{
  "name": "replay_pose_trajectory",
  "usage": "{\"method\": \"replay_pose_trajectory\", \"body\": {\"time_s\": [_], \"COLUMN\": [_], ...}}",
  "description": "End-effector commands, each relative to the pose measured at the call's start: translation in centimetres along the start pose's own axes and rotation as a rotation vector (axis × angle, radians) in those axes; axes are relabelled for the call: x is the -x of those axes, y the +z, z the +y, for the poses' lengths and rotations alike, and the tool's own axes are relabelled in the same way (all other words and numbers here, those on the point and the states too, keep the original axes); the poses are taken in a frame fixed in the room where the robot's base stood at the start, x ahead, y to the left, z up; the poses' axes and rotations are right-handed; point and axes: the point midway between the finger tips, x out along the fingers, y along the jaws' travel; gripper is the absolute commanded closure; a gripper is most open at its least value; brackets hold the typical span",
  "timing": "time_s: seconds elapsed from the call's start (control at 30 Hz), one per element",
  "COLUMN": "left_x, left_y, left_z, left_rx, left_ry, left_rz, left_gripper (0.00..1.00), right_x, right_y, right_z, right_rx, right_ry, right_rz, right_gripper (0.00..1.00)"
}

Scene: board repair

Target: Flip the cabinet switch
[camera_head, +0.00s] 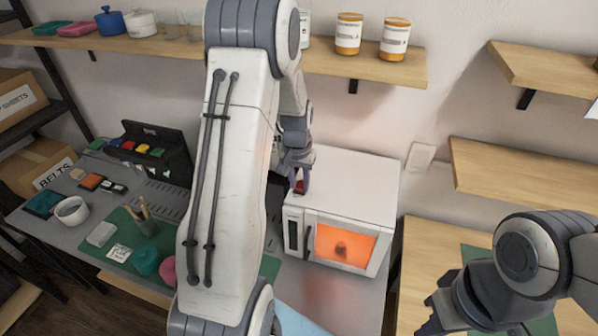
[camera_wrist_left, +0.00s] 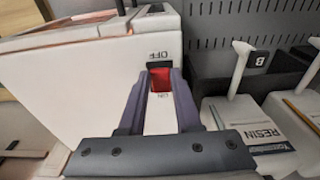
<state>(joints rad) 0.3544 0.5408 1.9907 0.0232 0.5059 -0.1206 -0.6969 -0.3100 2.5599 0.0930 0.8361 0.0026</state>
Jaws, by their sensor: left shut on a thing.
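The white cabinet (camera_head: 345,180) has a glowing orange window (camera_head: 345,246) in its front. In the left wrist view, the side of the cabinet (camera_wrist_left: 95,75) carries a red switch (camera_wrist_left: 160,78) in a dark frame, with an upside-down OFF label above it and another, unclear label below. My left gripper (camera_head: 299,187) is at this side. In the left wrist view its fingertips (camera_wrist_left: 160,74) are shut on the red switch, one on each side. My right gripper (camera_head: 432,314) is at the lower right, away from the cabinet; its jaw opening is unclear.
A black bin rack (camera_head: 155,150) and a green mat (camera_head: 122,226) with cups are left of my left arm. A resin box (camera_wrist_left: 245,120) is near the gripper in the wrist view. A shelf (camera_head: 415,68) with jars is above the cabinet.

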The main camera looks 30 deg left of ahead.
Motion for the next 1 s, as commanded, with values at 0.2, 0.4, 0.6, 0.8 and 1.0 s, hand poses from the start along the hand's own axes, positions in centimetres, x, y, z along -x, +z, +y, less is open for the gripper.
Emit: {"method": "replay_pose_trajectory", "body": {"time_s": [0.2,0.4,0.6,0.8,1.0], "left_x": [0.5,0.2,0.2,0.2,0.2], "left_y": [-0.6,-0.6,-0.6,-0.6,-0.6], "left_z": [0.0,0.0,0.0,0.0,0.0], "left_rx": [-0.001,0.0,0.0,0.0,0.0], "left_ry": [-0.001,-0.001,-0.001,-0.001,-0.001], "left_rz": [-0.123,-0.145,-0.144,-0.144,-0.144], "left_gripper": [1.0,1.0,0.64,0.38,0.38], "right_x": [2.8,2.8,2.8,2.8,2.7], "right_y": [-0.1,-0.1,-0.1,-0.1,-0.1], "right_z": [-0.2,-0.2,-0.2,-0.2,-0.2], "right_rx": [0.002,0.003,0.003,0.003,0.003], "right_ry": [0.0,0.0,0.0,0.0,0.0], "right_rz": [0.0,0.0,0.0,0.0,0.0], "right_gripper": [1.0,1.0,1.0,1.0,1.0]}}
